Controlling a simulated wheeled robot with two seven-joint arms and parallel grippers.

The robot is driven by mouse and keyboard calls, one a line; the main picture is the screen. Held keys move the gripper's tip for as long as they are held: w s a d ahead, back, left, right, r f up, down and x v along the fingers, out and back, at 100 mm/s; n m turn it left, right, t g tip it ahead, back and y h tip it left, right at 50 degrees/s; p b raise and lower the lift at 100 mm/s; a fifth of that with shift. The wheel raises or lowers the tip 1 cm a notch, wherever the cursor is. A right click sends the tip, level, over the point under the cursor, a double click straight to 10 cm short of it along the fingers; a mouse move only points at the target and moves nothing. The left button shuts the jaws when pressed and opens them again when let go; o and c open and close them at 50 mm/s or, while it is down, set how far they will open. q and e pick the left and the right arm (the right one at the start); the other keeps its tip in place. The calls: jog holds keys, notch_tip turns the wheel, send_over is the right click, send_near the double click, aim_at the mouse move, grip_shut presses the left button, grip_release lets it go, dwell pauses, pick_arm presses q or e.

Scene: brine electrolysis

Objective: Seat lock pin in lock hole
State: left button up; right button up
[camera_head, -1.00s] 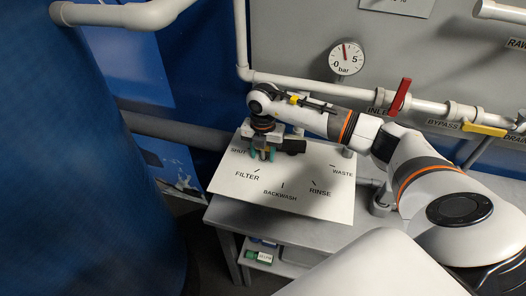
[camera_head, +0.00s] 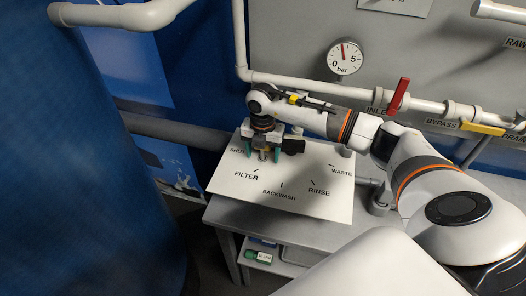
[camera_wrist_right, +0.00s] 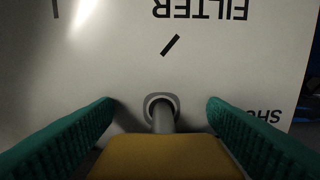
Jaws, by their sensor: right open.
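My right gripper (camera_head: 262,157) is open above the upper left part of the white panel (camera_head: 318,205), near the FILTER mark. Its green fingers stand apart on both sides of a lock pin. In the right wrist view the pin has a yellow-brown head (camera_wrist_right: 165,158) between the open fingers (camera_wrist_right: 160,112), with gaps at both sides. Its grey shank (camera_wrist_right: 163,120) runs to a grey-rimmed lock hole (camera_wrist_right: 160,99) in the panel. The tip is hidden, so its depth cannot be told. My left gripper is not in view.
A dark block (camera_head: 293,146) stands just right of the gripper. Behind are a pressure gauge (camera_head: 345,58), a white pipe, a red valve handle (camera_head: 399,95) and a yellow one (camera_head: 483,128). A large blue tank (camera_head: 80,170) fills the left. The panel's front part is clear.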

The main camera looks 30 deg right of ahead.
jog(key=shift+w+r, duration=0.1)
jog(key=shift+r, duration=0.45)
notch_tip(320, 180, up, 11)
jog(key=b, duration=0.2)
jog(key=shift+b, duration=0.4)
